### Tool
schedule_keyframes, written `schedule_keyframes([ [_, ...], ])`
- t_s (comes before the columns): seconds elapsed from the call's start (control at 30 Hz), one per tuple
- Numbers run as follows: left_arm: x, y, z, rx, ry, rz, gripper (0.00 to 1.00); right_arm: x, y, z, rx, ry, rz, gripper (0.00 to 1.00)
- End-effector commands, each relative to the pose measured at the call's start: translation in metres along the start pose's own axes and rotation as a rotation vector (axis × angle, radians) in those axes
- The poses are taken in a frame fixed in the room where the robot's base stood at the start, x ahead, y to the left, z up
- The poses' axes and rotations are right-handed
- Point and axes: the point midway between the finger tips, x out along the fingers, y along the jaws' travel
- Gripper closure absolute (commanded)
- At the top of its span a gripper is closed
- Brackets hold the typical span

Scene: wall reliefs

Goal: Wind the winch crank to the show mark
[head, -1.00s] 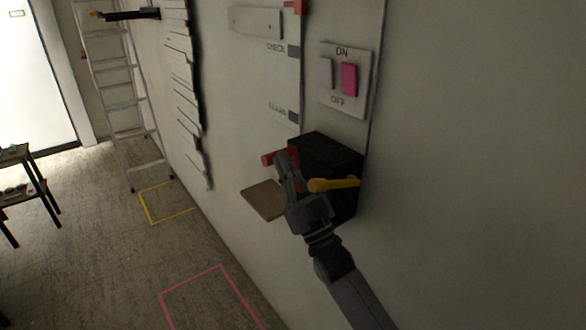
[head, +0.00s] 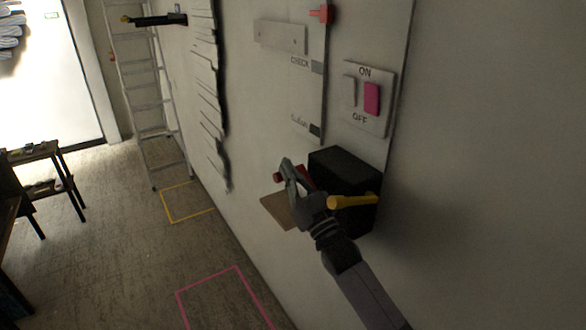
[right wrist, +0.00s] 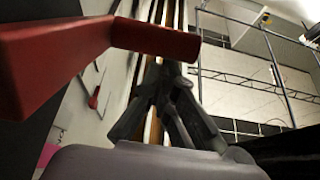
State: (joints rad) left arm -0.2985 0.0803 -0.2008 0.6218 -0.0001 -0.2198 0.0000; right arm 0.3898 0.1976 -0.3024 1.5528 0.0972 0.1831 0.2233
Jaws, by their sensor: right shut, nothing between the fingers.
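The winch is a black box (head: 345,178) on the wall, with a yellow lever (head: 352,201) on its front. Its red crank shows beside my gripper, partly hidden, with the grip end (head: 278,177) to the left. My right gripper (head: 288,164) is shut and empty in front of the crank. In the right wrist view the red crank (right wrist: 100,45) crosses in front of the closed fingers (right wrist: 165,105); I cannot tell whether they touch. A red pointer (head: 321,13) sits high on the panel edge, above a mark labelled CHECK (head: 317,67) and a lower, hard-to-read mark (head: 315,130). My left gripper is not in view.
A switch plate (head: 366,97) with ON and OFF is above the winch. A brown board (head: 279,211) juts out below it. A ladder (head: 150,95) and a dark table (head: 35,160) stand at left. Yellow (head: 187,202) and pink (head: 225,295) outlines mark bare floor.

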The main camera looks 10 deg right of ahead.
Motion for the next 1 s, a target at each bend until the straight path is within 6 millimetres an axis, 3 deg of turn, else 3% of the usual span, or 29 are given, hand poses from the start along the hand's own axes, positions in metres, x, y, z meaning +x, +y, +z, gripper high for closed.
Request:
schedule_keyframes([
  [0.47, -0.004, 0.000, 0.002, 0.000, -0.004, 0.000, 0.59, 0.008, 0.000, 0.018, 0.000, -0.004, 0.001, 1.00],
  [1.0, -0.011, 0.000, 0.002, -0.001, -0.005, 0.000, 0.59, 0.015, 0.003, 0.033, -0.001, -0.142, 0.001, 1.00],
])
